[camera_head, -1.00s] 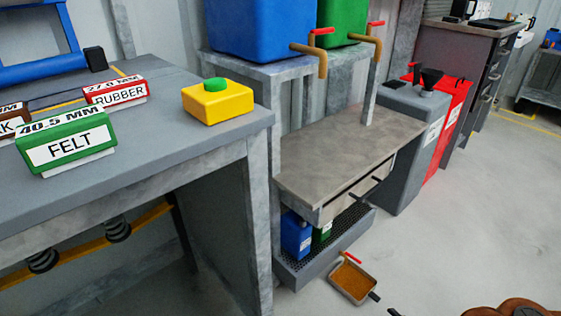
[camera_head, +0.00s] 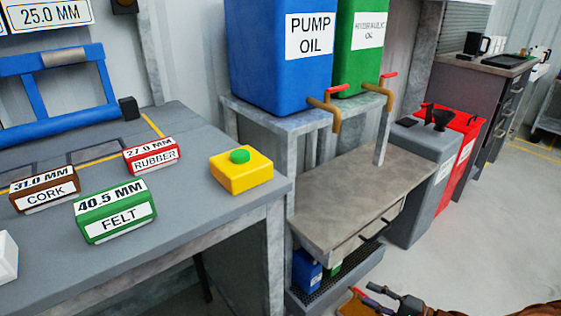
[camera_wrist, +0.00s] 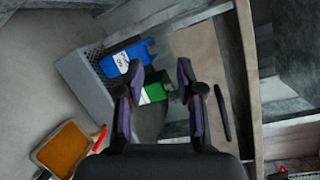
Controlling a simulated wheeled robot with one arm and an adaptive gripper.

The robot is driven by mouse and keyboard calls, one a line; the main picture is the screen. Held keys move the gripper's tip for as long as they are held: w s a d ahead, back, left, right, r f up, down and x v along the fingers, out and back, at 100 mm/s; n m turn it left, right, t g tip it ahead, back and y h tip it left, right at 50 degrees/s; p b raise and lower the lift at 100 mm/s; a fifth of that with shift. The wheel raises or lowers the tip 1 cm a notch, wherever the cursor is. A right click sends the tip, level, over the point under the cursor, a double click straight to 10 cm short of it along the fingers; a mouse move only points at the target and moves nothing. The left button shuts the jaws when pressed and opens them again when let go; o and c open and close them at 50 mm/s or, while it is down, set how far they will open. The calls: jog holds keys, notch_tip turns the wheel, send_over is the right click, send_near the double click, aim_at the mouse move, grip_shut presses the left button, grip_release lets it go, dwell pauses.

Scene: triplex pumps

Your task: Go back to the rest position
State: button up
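My gripper shows in the wrist view (camera_wrist: 156,95) with its two dark fingers spread apart and nothing between them. Behind the fingers in that view are a blue container (camera_wrist: 127,60) and a green container (camera_wrist: 153,88) on a perforated shelf; I see no contact with them. In the head view, part of my arm shows at the bottom right edge, low over the floor in front of the drawer bench. The fingertips are too small there to judge clearly.
A grey workbench (camera_head: 60,270) holds felt (camera_head: 115,212), cork (camera_head: 44,190) and rubber (camera_head: 151,155) blocks and a yellow button box (camera_head: 241,172). The drawer bench (camera_head: 340,190) stands beside it. A brown-filled tray (camera_wrist: 62,150) lies on the floor. Floor at right is clear.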

jog(key=s+a+r+n+g+h+p, duration=0.1)
jog(key=s+a+r+n+g+p, duration=0.35)
jog(key=r, duration=0.65)
jog(key=s+a+r+n+g+h+p, duration=0.1)
jog(key=s+a+r+n+g+p, duration=0.25)
jog(key=a+r+p, duration=0.45)
jog(key=s+a+r+n+g+p, duration=0.3)
jog(key=s+r+g, duration=0.15)
jog(key=r, duration=0.85)
jog(key=s+d+r+h+p, duration=0.4)
jog(key=s+r+h+p, duration=0.2)
jog(key=r+p, duration=0.3)
jog(key=s+d+r+h+p, duration=0.4)
jog(key=s+r+p, duration=0.4)
jog(key=r, duration=0.7)
jog(key=shift+s+r+n+t+h+p, duration=0.15)
jog(key=shift+s+n+t+h+p, duration=0.2)
jog(key=shift+h+p, duration=0.5)
